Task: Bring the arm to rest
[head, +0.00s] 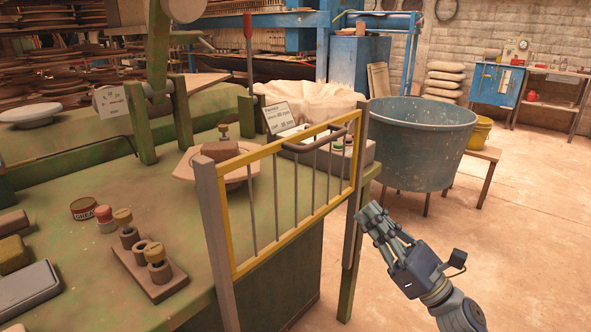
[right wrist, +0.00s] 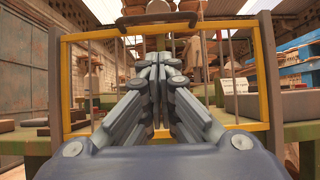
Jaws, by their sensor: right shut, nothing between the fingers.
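My right gripper (head: 372,217) is at the lower right in the head view, beside the right post of the yellow gate and apart from the bench. Its fingers are closed together with nothing between them. In the right wrist view the shut fingers (right wrist: 160,75) point at the yellow gate (right wrist: 260,75), which stands ahead of them. The same gate (head: 282,146), a yellow frame with grey bars and grey posts, stands upright at the bench edge in the head view. My left gripper is not in view.
The green bench (head: 205,240) carries a block with several pegs (head: 145,265), a tin (head: 84,209) and a small sign (head: 279,117). A large grey-blue tub (head: 418,140) stands behind my right gripper, with a yellow bucket (head: 478,133) beside it. The floor at right (head: 530,235) is clear.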

